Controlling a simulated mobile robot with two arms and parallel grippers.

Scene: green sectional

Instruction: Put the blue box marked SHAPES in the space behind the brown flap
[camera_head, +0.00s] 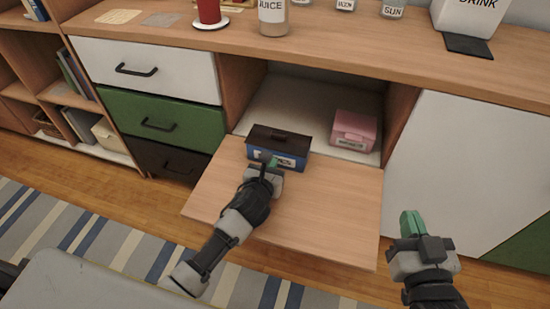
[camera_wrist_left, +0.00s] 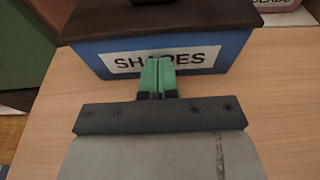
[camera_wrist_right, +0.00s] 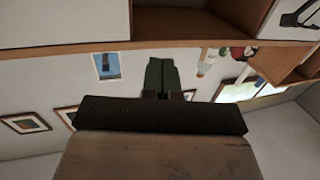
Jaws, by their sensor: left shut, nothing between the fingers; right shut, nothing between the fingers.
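The blue box (camera_head: 290,159) with a dark lid and a white SHAPES label sits on the lowered brown flap (camera_head: 320,210), at the flap's inner edge by the open space (camera_head: 300,103). The box also fills the top of the left wrist view (camera_wrist_left: 222,50). My left gripper (camera_head: 271,163) is shut and empty, its green fingertips right in front of the box's label; whether they touch it I cannot tell. In the left wrist view the fingertips (camera_wrist_left: 157,62) cover part of the label. My right gripper (camera_head: 411,222) is shut and empty, right of the flap.
A pink box (camera_head: 354,130) stands inside the space at the right. Left of the opening are white, green and dark drawers (camera_head: 160,120). A white panel (camera_head: 460,165) is at the right. A cup, bottle and jars stand on the top. The space's left and middle look free.

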